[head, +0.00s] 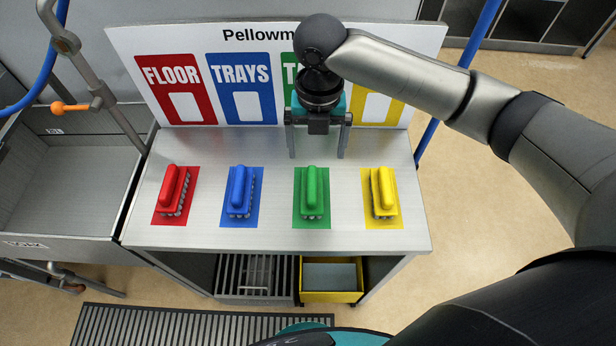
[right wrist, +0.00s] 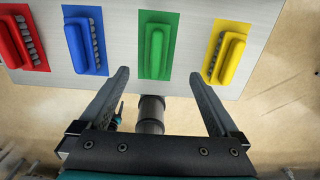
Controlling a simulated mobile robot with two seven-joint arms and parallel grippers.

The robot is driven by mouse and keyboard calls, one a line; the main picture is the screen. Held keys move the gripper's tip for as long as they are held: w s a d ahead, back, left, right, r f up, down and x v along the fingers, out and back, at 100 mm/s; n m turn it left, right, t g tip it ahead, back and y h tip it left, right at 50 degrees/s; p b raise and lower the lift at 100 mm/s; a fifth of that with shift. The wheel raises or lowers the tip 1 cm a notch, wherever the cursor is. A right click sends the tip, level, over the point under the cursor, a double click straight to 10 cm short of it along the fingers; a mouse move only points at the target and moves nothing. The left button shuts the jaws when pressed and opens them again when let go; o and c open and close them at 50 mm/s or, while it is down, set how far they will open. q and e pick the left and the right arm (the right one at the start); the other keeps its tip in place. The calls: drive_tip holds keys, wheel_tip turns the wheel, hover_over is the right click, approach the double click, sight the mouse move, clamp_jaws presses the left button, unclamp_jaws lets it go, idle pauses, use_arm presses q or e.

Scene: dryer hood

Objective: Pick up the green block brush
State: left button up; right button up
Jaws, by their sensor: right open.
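The green block brush (head: 312,188) lies on a green mat on the metal table, between the blue and yellow brushes. It also shows in the right wrist view (right wrist: 158,48), beyond the fingertips. My right gripper (head: 318,156) hangs over the back part of the table, behind the green brush and apart from it. In the right wrist view the gripper (right wrist: 161,82) is open, with nothing between its fingers. My left gripper is not in view.
A red brush (head: 173,189), a blue brush (head: 241,190) and a yellow brush (head: 384,190) lie on matching mats. A labelled board (head: 240,45) stands at the table's back edge. A sink (head: 70,180) is at the left. A yellow bin (head: 330,297) sits below the table.

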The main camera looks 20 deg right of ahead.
sight(312, 183)
drive_tip(key=f, duration=0.4)
drive_tip(key=shift+s, duration=0.4)
wheel_tip(312, 183, down, 4)
drive_tip(key=shift+w+a+f, duration=0.1)
drive_tip(key=shift+f, duration=0.4)
drive_tip(key=f, duration=0.4)
drive_tip(key=shift+a+f, duration=0.2)
drive_tip(key=shift+a, duration=0.2)
drive_tip(key=shift+f, duration=0.3)
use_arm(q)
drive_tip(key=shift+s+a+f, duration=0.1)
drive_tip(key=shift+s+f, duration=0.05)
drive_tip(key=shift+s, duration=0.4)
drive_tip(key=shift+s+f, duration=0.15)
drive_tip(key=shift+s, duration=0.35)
use_arm(e)
drive_tip(key=shift+c, duration=0.3)
